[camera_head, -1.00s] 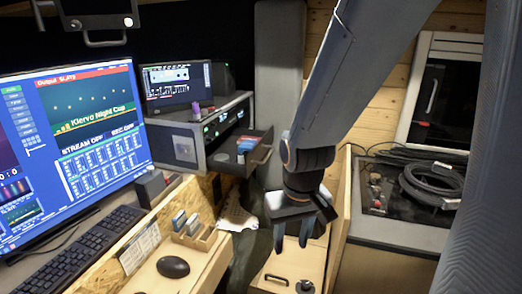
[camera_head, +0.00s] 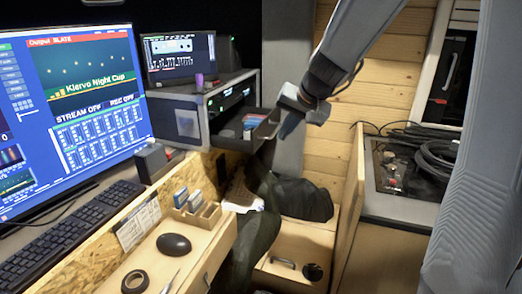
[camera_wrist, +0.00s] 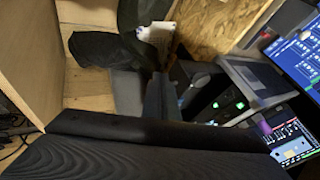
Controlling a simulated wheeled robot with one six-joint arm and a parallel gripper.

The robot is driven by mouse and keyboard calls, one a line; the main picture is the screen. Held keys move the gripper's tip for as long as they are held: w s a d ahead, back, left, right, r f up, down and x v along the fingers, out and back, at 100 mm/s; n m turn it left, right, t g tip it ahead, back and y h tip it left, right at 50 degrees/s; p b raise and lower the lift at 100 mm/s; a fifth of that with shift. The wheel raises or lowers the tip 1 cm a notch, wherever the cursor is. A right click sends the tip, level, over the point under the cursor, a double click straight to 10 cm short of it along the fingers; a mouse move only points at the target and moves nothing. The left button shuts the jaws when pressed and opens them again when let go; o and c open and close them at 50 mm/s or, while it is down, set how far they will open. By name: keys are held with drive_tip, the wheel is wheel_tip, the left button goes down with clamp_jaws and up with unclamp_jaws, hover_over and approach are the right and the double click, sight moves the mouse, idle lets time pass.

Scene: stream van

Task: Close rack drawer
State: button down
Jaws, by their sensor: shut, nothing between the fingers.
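The rack drawer (camera_head: 243,139) stands pulled out from the front of the rack case (camera_head: 180,112) beside the monitors. Small blue, white and red items lie in it. My gripper (camera_head: 286,132) is shut and empty, just off the drawer's front panel on its outer right side. Whether the fingers touch the panel or its handle cannot be told. In the wrist view my gripper (camera_wrist: 158,97) points toward the rack case (camera_wrist: 250,82), whose green lights show. The drawer is dark and mostly hidden there.
A desk with a large monitor (camera_head: 80,100), keyboard (camera_head: 70,235) and mouse (camera_head: 174,244) is on the left. A wooden box (camera_head: 300,245) stands low in the middle. A bench with coiled cables (camera_head: 435,160) is on the right.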

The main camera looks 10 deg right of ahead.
drive_tip(key=w, duration=0.1)
drive_tip(key=p, duration=0.1)
approach(255, 151)
wheel_tip(255, 151, down, 3)
drive_tip(key=w, duration=0.1)
drive_tip(key=shift+w+a+f+p, duration=0.1)
drive_tip(key=shift+w+f+p, duration=0.05)
drive_tip(key=shift+w+p, duration=0.2)
drive_tip(key=shift+w+a+f+p, duration=0.15)
drive_tip(key=shift+w+p, duration=0.1)
drive_tip(key=shift+w, duration=0.2)
